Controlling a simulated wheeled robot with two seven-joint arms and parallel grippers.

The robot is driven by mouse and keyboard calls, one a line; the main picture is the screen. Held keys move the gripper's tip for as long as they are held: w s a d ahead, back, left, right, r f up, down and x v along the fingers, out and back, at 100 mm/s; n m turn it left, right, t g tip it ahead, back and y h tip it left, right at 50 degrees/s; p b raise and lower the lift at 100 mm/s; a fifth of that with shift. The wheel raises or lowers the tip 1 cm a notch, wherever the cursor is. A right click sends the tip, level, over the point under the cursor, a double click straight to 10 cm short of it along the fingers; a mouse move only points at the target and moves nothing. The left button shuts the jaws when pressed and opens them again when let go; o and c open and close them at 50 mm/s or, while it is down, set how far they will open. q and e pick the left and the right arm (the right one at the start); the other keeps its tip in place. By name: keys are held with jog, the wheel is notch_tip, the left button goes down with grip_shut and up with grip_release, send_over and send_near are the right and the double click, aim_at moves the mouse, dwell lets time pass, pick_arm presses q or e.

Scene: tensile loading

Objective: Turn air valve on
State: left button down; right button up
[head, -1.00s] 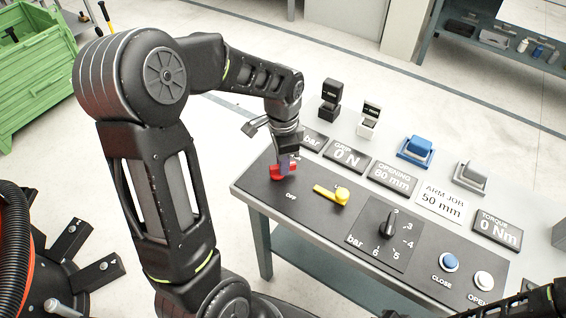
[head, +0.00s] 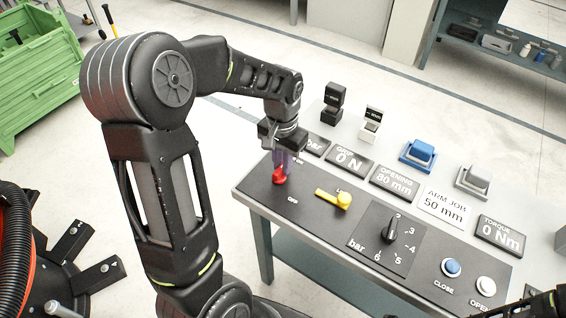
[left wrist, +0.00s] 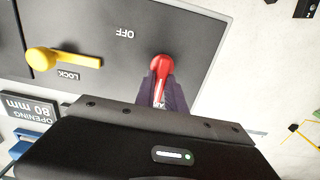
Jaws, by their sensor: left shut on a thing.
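The red air valve handle (head: 279,178) is on the dark panel at the left end of the bench. It also shows in the left wrist view (left wrist: 161,65), its round hub clear and its lever running back between my fingers. My left gripper (head: 284,162) points down and is shut on this lever, with purple-grey fingers on either side. The OFF label (head: 292,201) lies in front of the handle and is clear of it. A label beside the lever is mostly hidden by the fingers.
A yellow LOCK lever (head: 335,198) sits just right of the valve. Further right are a black bar knob (head: 389,232) and the CLOSE (head: 451,267) and OPEN (head: 486,287) buttons. Display plates (head: 349,160) stand behind. A green crate (head: 38,72) is at far left.

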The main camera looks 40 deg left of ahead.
dwell(0.4)
pick_arm(q)
jog(key=c, duration=1.4)
grip_release()
jog(key=shift+r, duration=0.1)
notch_tip(320, 180, up, 8)
jog(key=shift+f, duration=0.15)
